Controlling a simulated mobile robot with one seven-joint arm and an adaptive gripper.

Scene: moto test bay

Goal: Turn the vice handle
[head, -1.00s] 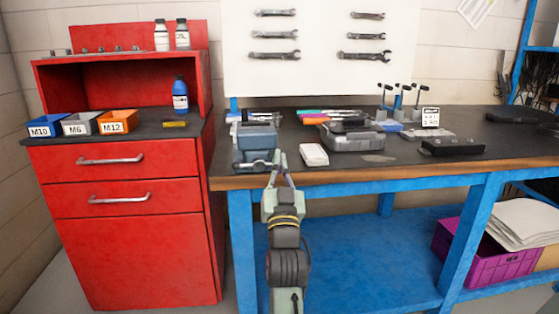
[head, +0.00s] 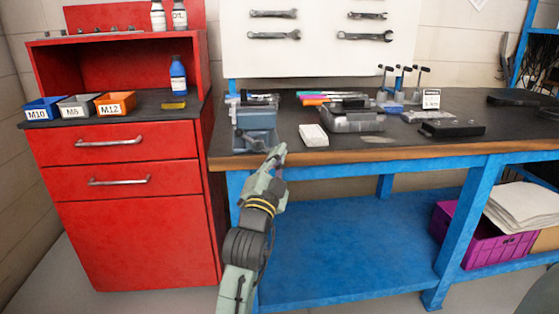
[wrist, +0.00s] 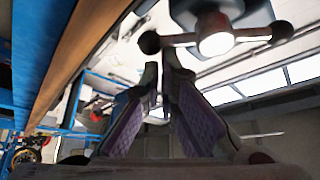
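The blue-grey vice (head: 255,117) stands at the left front of the workbench. In the wrist view its handle (wrist: 180,39) is a roughly level bar with dark ball ends, crossing a bright round screw end. My gripper (head: 277,154) is at the bench's front edge, just in front of and below the vice's jaw. In the wrist view my gripper (wrist: 160,68) has its two purple-padded fingers apart with nothing between them. The fingertips point toward the handle's left ball and appear short of it. In the head view the handle is hard to make out near my gripper.
The workbench's wooden front edge (head: 400,153) runs close to my gripper. A white box (head: 313,135) and a grey case (head: 352,121) lie right of the vice. A red cabinet (head: 125,235) stands at left. The blue lower shelf (head: 350,250) is mostly bare.

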